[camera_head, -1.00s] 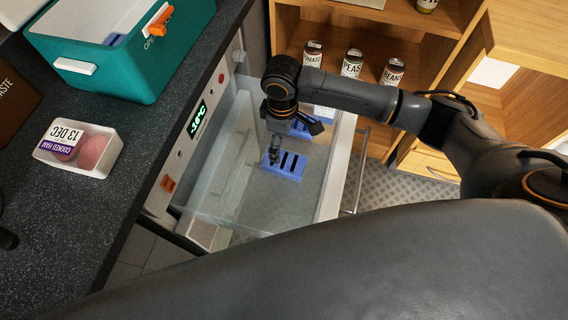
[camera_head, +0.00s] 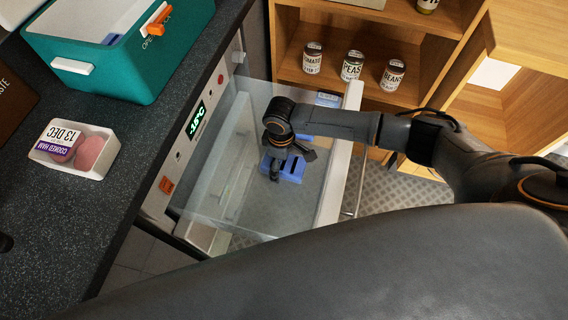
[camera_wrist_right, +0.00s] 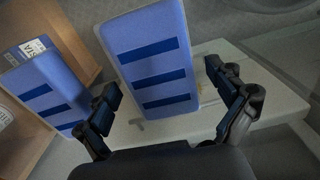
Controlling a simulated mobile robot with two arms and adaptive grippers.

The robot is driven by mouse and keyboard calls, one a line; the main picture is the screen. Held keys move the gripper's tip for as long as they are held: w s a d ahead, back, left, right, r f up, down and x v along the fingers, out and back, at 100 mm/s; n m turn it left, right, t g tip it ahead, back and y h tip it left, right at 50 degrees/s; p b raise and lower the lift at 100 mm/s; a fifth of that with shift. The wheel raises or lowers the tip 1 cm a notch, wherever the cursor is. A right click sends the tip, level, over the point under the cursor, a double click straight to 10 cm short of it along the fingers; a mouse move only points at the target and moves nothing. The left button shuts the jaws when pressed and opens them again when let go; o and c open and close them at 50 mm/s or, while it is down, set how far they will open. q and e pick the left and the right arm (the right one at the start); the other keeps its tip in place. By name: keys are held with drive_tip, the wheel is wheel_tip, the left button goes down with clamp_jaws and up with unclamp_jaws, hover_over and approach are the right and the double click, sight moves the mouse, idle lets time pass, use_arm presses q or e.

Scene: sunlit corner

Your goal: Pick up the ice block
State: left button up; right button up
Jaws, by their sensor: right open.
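A blue ice block (camera_head: 293,171) with dark slots lies in the open glass-sided freezer drawer. My right gripper (camera_head: 274,172) is over this block, pointing down, and hides part of it. In the right wrist view, a blue block (camera_wrist_right: 150,57) shows ahead, between the spread fingers of the open gripper (camera_wrist_right: 162,88). The fingers look apart from it. My left gripper is not in view.
The drawer's white front (camera_head: 338,170) and handle stand right of the gripper; the freezer display (camera_head: 197,118) is left. Three cans, including the peas can (camera_head: 352,66), stand on a wooden shelf. The dark counter holds a teal cooler (camera_head: 120,50) and a ham tray (camera_head: 76,148).

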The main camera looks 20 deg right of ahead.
drive_tip(key=shift+r, duration=0.1)
drive_tip(key=c, duration=1.5)
